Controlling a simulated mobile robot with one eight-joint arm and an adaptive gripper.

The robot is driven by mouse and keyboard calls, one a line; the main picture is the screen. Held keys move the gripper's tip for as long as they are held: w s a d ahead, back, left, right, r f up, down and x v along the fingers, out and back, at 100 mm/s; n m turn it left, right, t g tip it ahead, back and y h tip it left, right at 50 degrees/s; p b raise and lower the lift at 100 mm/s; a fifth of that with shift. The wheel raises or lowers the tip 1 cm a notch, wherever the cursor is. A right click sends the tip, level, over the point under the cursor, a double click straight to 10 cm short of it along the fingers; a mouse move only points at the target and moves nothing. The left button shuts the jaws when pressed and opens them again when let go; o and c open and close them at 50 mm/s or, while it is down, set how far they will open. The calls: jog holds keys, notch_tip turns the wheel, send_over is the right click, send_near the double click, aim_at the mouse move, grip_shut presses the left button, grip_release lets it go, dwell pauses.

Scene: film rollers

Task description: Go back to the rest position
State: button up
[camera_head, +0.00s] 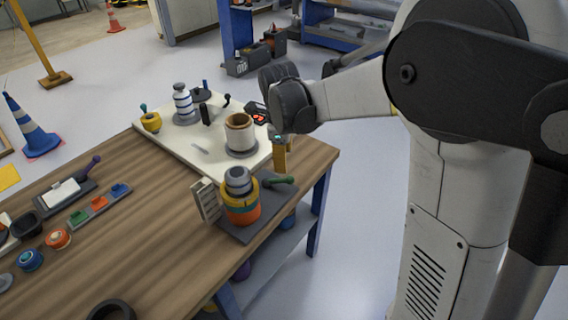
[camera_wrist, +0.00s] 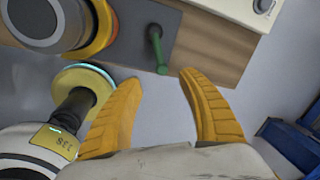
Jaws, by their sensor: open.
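My gripper (camera_wrist: 160,110) shows in the wrist view as two yellow ribbed fingers, spread apart with nothing between them. In the head view the gripper (camera_head: 279,156) is partly visible, pointing down at the right edge of the table, and my arm hides some of it. The wooden table (camera_head: 150,215) lies to the left of my arm. A stack of orange, green and yellow rings with a grey top (camera_head: 240,200) stands on a dark plate (camera_head: 262,212) close to the gripper. A green-handled lever (camera_wrist: 158,55) on that plate is just beyond the fingertips in the wrist view.
A cream board (camera_head: 180,140) holds a beige roller (camera_head: 240,132), a striped white roller (camera_head: 183,102) and a yellow knob. Small coloured parts and a dark ring (camera_head: 110,308) lie on the table's left. A blue-and-white cone (camera_head: 32,128) stands on the floor.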

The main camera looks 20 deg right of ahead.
dwell(0.4)
jog(key=s+r+n+t, duration=0.2)
jog(key=s+r+n, duration=0.2)
jog(key=s+n, duration=0.7)
jog(key=s+r+n+t+y, duration=0.1)
jog(key=s+r+n+t, duration=0.2)
jog(key=s+n, duration=0.7)
jog(key=shift+s+d+r+n, duration=0.4)
jog(key=shift+d+n, duration=0.05)
jog(key=shift+n, duration=0.75)
